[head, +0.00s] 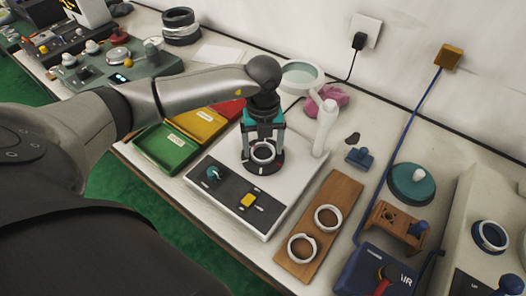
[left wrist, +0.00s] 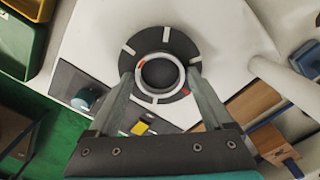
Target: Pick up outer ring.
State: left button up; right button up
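A white ring (head: 263,153) lies on the round black fixture (head: 266,169) of a white machine; it also shows in the left wrist view (left wrist: 160,59). I cannot tell for sure that it is the outer ring. My left gripper (head: 262,155) points down over the fixture with its fingers on either side of this ring. In the left wrist view the fingers (left wrist: 160,76) look spread, just outside the ring's edge; contact is not clear. Two more white rings, one nearer (head: 302,248) and one farther (head: 328,217), lie on a wooden board (head: 318,236). My right gripper is not in view.
The machine panel has a teal knob (head: 213,174) and a yellow button (head: 247,200). A white lamp-like magnifier (head: 326,125) stands close right of my gripper. Green (head: 165,148) and yellow trays lie left. Blue tools and a teal disc (head: 412,184) crowd the right.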

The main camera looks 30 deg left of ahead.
pick_arm(q)
jog(key=c, duration=1.2)
jog(key=shift+r+p, duration=3.45)
jog(key=shift+r, duration=9.05)
